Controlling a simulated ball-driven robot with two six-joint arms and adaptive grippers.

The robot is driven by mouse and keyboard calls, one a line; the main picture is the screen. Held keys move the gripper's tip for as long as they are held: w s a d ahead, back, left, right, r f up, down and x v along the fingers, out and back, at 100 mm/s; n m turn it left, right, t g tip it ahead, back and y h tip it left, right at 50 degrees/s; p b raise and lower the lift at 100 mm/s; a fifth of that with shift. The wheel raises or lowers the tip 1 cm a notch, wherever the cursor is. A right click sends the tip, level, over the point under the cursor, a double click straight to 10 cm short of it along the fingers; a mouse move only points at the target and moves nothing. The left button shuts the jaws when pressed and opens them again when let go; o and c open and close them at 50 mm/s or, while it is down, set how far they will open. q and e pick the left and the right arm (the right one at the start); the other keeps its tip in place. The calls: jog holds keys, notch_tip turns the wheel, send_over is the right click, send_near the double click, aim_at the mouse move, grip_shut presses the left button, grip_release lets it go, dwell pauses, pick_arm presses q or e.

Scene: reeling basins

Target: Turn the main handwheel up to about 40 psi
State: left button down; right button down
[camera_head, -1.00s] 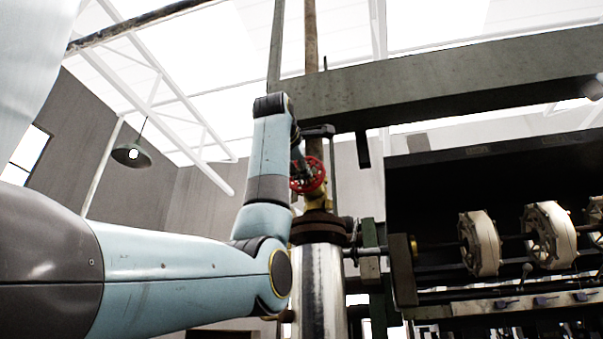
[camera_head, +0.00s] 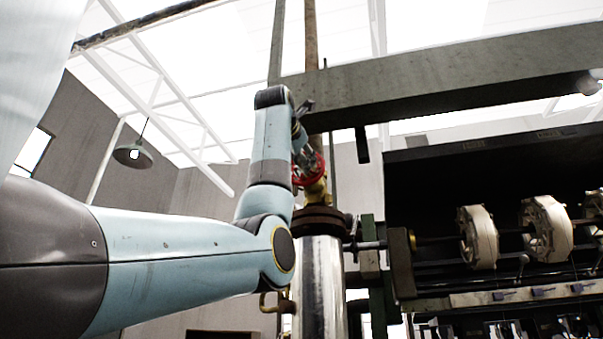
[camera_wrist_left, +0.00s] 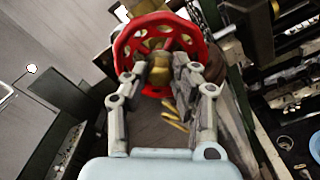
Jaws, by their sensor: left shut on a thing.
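The main handwheel (camera_head: 319,166) is red and spoked, and sits on a brass valve (camera_head: 316,190) above the steel column in the head view. In the left wrist view the handwheel (camera_wrist_left: 122,48) fills the top middle. My left gripper (camera_wrist_left: 163,74) is shut on the handwheel, with its fingers at the wheel's near, lower side. In the head view my left gripper (camera_head: 303,155) is partly hidden by my own wrist. No pressure gauge face can be read in either view. My right gripper is not in view.
A polished steel column (camera_head: 321,285) with a dark flange (camera_head: 319,220) stands below the valve. A thick grey-green beam (camera_head: 450,88) crosses above. The reeling machine with pale reels (camera_head: 478,238) is on the right. A hanging lamp (camera_head: 132,155) is at the left.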

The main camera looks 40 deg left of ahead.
pick_arm(q)
jog(key=c, duration=1.2)
grip_release()
jog(key=shift+f, duration=0.1)
